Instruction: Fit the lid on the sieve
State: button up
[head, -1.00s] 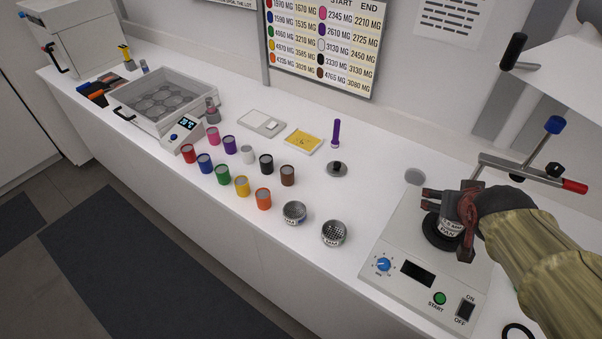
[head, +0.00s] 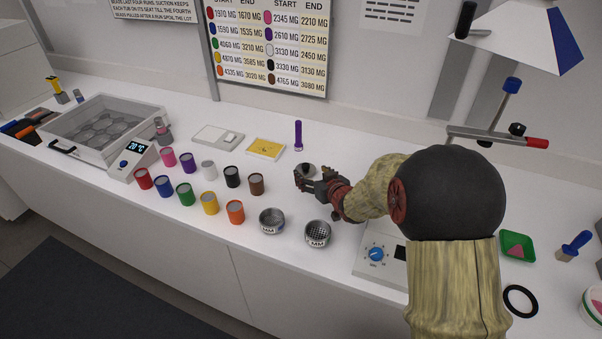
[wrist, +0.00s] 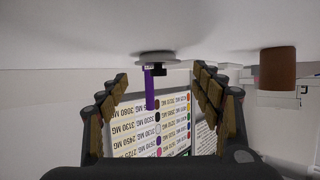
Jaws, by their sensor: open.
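The lid, a grey disc with a black knob (head: 308,167), lies on the counter beyond my gripper and is partly covered by it. My gripper (head: 300,180) is open and empty, low over the counter just in front of the lid. In the upside-down wrist view the lid (wrist: 155,57) shows between and beyond the spread fingers (wrist: 160,76), not touched as far as I can see. Two mesh-bottomed sieves marked "MM", one left (head: 271,221) and one right (head: 317,233), stand near the counter's front. The shaker's top is hidden behind my arm.
Several coloured jars stand left, the brown one (head: 256,184) nearest my gripper. A purple cylinder (head: 298,135) stands behind the lid. The shaker base (head: 376,254), with a blue knob, is partly visible right of the sieves. A clamp stand (head: 490,136) is behind my arm.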

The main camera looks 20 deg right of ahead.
aim_at(307, 168)
jog(key=b+x, duration=0.2)
jog(key=x, duration=0.2)
jog(key=shift+w+d, duration=0.1)
jog(key=shift+w, duration=0.5)
jog(key=c, duration=1)
jog(key=shift+r, duration=0.1)
